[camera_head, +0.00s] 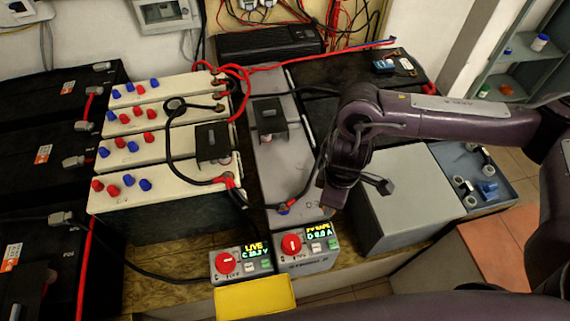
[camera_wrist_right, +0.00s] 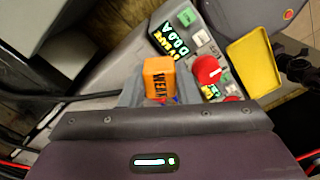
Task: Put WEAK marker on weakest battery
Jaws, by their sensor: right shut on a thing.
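The orange WEAK marker (camera_wrist_right: 158,78) is held in my right gripper (camera_wrist_right: 152,98), its lettering showing in the right wrist view. In the head view my right gripper (camera_head: 335,196) hangs over the right side of the long grey battery case (camera_head: 283,165); the marker is hidden there. White-topped batteries (camera_head: 150,150) with red and blue caps stand left of the grey case. Black batteries (camera_head: 35,160) stand at the far left. I cannot tell from these frames which battery is weakest. My left gripper is not in view.
Two testers with red knobs stand at the front: a left one (camera_head: 240,263) reading LIVE and a right one (camera_head: 305,248). A yellow tray (camera_head: 255,297) lies before them. A grey box (camera_head: 400,200) and a blue-grey parts tray (camera_head: 500,195) are right. Cables cross the batteries.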

